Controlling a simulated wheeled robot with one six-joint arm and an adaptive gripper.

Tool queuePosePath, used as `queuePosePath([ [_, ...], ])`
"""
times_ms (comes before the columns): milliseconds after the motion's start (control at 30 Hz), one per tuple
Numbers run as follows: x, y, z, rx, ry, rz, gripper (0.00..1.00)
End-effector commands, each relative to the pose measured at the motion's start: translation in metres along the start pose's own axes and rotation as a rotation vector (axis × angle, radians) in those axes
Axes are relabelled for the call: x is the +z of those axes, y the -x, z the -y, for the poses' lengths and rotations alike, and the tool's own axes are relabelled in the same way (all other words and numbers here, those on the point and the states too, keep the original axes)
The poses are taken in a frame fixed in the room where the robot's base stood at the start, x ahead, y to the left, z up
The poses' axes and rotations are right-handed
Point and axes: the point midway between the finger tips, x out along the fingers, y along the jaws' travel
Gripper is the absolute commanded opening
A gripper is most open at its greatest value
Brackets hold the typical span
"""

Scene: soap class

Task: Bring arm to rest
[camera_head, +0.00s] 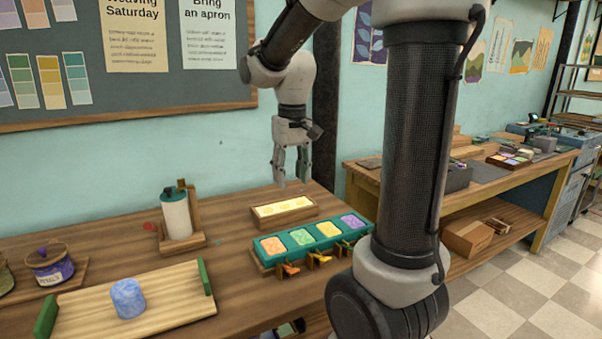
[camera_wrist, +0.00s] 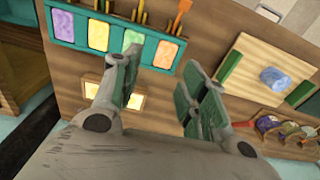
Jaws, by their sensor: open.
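My gripper (camera_head: 291,165) is open and empty, with its fingers pointing down. It hangs above the back of the wooden table (camera_head: 110,263), over the area of a wooden tray with pale yellow bars (camera_head: 283,207). In the wrist view, my gripper (camera_wrist: 160,92) shows two spread fingers with nothing between them. The yellow bars (camera_wrist: 128,100) lie partly hidden behind the left finger. My arm reaches from the right of the head view, bent at the elbow, with the forearm high.
A teal mold (camera_head: 314,240) holds colored blocks at the table's front. A wooden board with green handles (camera_head: 170,299) carries a blue soap piece (camera_head: 128,298). A white bottle (camera_head: 177,215) stands left of the yellow tray. Jars (camera_head: 51,265) stand at far left. A second workbench (camera_head: 500,180) is at right.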

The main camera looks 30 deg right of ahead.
Motion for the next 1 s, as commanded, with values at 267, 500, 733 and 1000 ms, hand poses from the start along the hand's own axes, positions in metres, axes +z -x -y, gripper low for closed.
queuePosePath([
  [267, 0.003, 0.0, 0.0, 0.0, 0.003, -0.001, 0.43],
  [500, 0.003, 0.0, 0.0, 0.0, 0.003, -0.001, 0.43],
  [733, 0.019, -0.012, -0.001, 0.001, 0.028, 0.022, 0.43],
  [1000, 0.109, 0.004, -0.006, -0.005, 0.073, -0.097, 0.43],
])
